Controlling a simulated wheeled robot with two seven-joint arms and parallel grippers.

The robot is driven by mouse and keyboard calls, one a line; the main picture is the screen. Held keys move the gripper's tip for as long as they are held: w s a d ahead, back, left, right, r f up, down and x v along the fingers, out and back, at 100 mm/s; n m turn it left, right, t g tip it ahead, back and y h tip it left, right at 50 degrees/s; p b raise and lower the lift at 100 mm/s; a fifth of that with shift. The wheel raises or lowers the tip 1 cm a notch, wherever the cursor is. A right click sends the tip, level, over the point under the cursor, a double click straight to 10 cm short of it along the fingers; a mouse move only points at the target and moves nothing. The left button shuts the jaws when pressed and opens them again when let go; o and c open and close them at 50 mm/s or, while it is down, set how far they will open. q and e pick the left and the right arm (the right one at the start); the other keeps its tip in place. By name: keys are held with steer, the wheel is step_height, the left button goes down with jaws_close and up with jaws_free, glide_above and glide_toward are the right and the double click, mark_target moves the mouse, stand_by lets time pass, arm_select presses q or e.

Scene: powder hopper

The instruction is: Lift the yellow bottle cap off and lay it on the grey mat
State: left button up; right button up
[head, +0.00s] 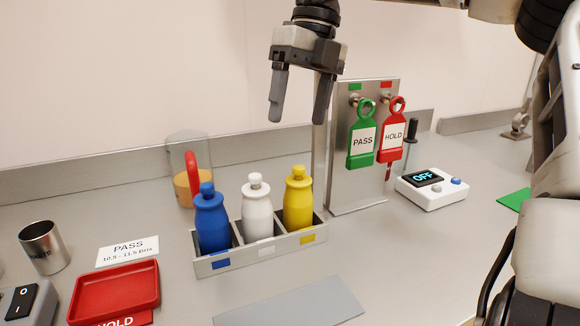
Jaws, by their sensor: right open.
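The yellow bottle (298,207) stands upright in the right compartment of a grey rack (270,250). Its yellow cap (298,171) sits on top of its neck. My right gripper (297,112) points down, open and empty. In the picture it is above the yellow cap, apart from it. The grey mat (290,306) lies flat and bare on the bench in front of the rack, cut off by the lower picture edge. My left gripper is not in view.
A blue bottle (212,222) and a white bottle (257,212) share the rack. A metal stand (348,190) with green PASS and red HOLD tags rises close to the right. A clear beaker (178,160) stands behind the rack; a red tray (115,290) lies left.

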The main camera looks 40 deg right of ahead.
step_height(320, 180, up, 2)
steer(key=w+d+h, duration=0.2)
steer(key=d, duration=0.1)
glide_above(300, 167)
steer(key=shift+n+h, duration=0.3)
steer(key=shift+h, duration=0.1)
step_height(300, 167, down, 10)
steer(key=shift+s+d+r, duration=0.1)
steer(key=shift+d+r, duration=0.05)
steer(key=shift+r, duration=0.05)
steer(key=shift+f+p, duration=0.75)
steer(key=shift+f, duration=2.2)
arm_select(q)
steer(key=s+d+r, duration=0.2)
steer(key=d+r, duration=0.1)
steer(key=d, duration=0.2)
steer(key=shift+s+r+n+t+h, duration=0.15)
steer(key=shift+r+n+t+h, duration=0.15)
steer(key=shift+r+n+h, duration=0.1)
arm_select(e)
steer(key=c, duration=1.1)
